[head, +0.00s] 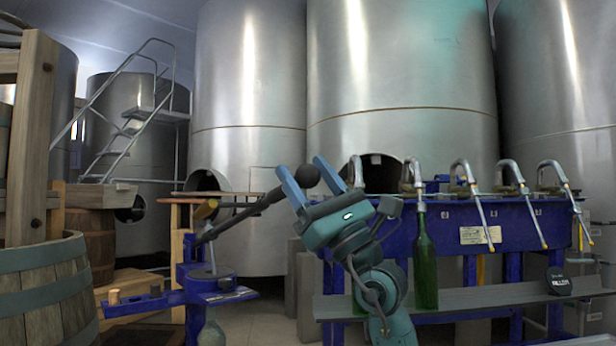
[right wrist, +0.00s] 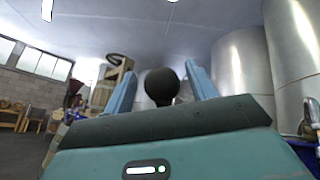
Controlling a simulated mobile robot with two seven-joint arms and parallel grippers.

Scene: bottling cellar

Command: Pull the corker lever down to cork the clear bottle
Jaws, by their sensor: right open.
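The blue corker (head: 215,284) stands left of centre in the head view. Its dark lever (head: 250,212) slopes up to the right and ends in a round black knob (head: 307,176). The clear bottle (head: 211,330) stands under the corker head, its lower part cut off by the frame edge. My right gripper (head: 301,164) is open, with the knob between its two blue fingers. The right wrist view also shows the knob (right wrist: 162,86) between the spread fingers, with a gap on each side. My left gripper is not in view.
A blue filling bench (head: 520,232) with several curved spouts stands at the right, and a green bottle (head: 425,270) hangs under one spout. A wooden barrel (head: 45,295) and a wooden post (head: 32,140) stand at the left. Large steel tanks (head: 400,70) fill the back.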

